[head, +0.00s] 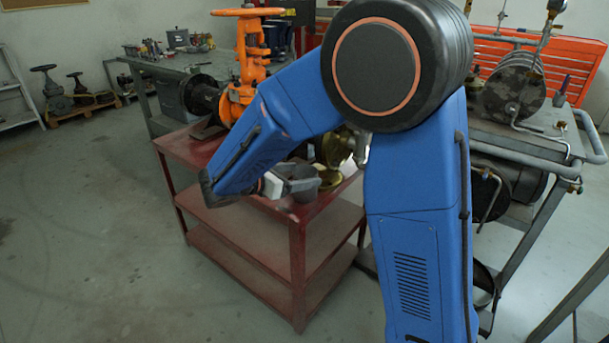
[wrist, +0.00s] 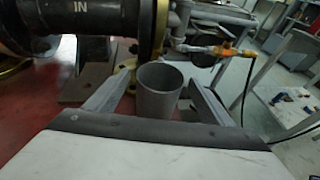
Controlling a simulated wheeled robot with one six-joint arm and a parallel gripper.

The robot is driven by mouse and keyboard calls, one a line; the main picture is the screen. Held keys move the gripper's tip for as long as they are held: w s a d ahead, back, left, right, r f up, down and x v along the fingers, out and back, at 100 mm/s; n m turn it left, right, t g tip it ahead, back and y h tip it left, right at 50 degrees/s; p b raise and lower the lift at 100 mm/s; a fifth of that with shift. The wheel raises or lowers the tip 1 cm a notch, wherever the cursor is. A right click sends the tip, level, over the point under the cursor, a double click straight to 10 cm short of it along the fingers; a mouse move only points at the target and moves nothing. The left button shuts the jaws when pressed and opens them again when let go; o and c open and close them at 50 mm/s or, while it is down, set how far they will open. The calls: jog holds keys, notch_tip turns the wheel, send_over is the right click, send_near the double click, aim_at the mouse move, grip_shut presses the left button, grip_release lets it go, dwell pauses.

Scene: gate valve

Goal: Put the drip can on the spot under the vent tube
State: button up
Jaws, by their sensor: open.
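The drip can, a grey open-topped cup, stands upright on the red table in the wrist view (wrist: 158,97) and shows partly in the head view (head: 305,174). My gripper (head: 303,186) is open, with one finger on each side of the can in the wrist view (wrist: 160,84). I cannot tell whether either finger touches it. A small brass valve with an orange handle (wrist: 224,48) and thin pipework sits behind and right of the can; I cannot clearly make out the vent tube's end. A yellow round patch (head: 329,181) lies just right of the can; I cannot tell if it is the spot.
The red table (head: 232,177) carries the orange gate valve (head: 240,95) and a black pipe body marked "IN" (wrist: 75,20) close to the left finger. A grey bench (head: 545,140) stands right, with a hose and frame near it.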

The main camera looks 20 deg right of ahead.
jog(key=v, duration=1)
jog(key=s+d+m+g+y, duration=0.5)
jog(key=s+d+m, duration=0.3)
jog(key=s+d, duration=0.5)
jog(key=s+d+f+m+t+y, duration=0.1)
jog(key=s+d+m+y, duration=0.1)
jog(key=s+m+y, duration=0.2)
jog(key=s+d+f+m+t+y, duration=0.1)
jog(key=s+m+y, duration=0.3)
jog(key=s+m, duration=0.7)
jog(key=shift+s+d+t, duration=0.2)
jog(key=shift+d+t, duration=0.6)
jog(key=shift+d, duration=0.05)
